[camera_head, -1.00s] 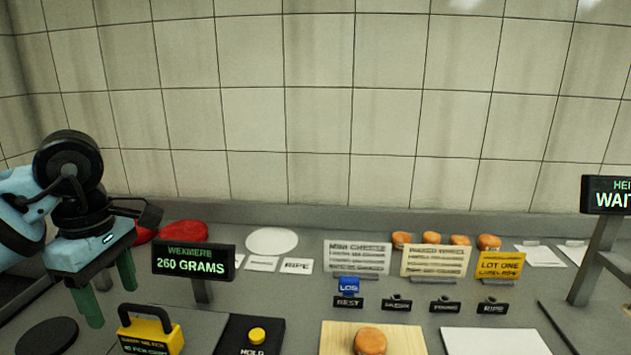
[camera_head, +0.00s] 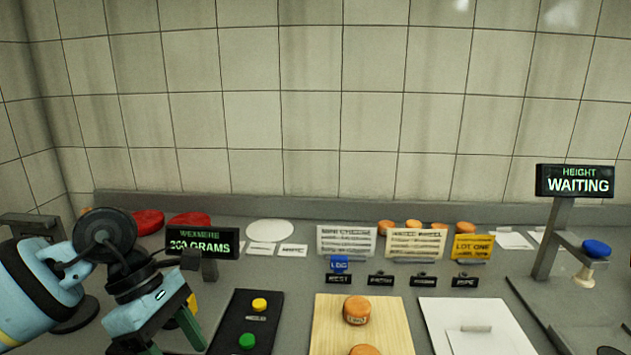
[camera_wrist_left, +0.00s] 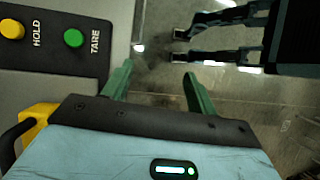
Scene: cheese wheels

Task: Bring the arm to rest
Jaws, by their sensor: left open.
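My left arm comes in at the lower left of the head view. Its gripper (camera_head: 172,341) hangs low over the counter's front left and is partly cut off by the picture's bottom edge. In the left wrist view its two green fingers (camera_wrist_left: 159,72) stand apart with nothing between them. Cheese wheels (camera_head: 357,309) sit on a wooden board (camera_head: 325,325), well right of the gripper. My right gripper is not clearly seen.
A black panel (camera_head: 230,325) with yellow and green buttons lies right of the gripper. A yellow-handled object (camera_head: 188,318) is partly hidden behind it. The weight display (camera_head: 202,243) stands behind, and the height stand (camera_head: 575,181) is at right. The white board (camera_head: 500,325) is right of the wood.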

